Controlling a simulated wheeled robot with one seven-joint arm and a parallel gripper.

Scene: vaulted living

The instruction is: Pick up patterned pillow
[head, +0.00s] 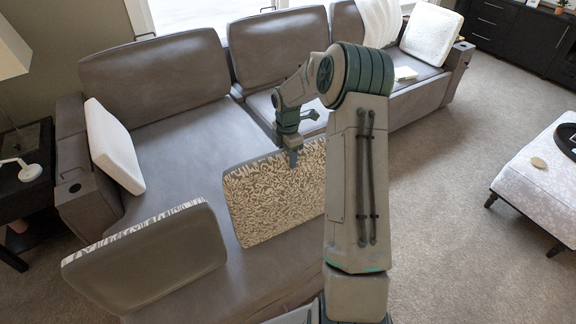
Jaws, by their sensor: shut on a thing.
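The patterned pillow (265,200), cream with a dark swirling print, is tilted over the grey sofa's chaise seat, left of my arm. My arm hides its right side. My gripper (293,160) points down at the pillow's upper edge and is shut on it. I cannot tell whether the pillow's lower edge touches the seat. A second cushion (150,258), grey with a patterned edge, stands at the front left of the sofa.
The grey sofa (160,160) has tall back cushions behind. White pillows stand at its left arm (115,145) and far right end (430,33). A side table with a lamp is at left. A white ottoman (535,175) stands right; carpet (440,190) between is clear.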

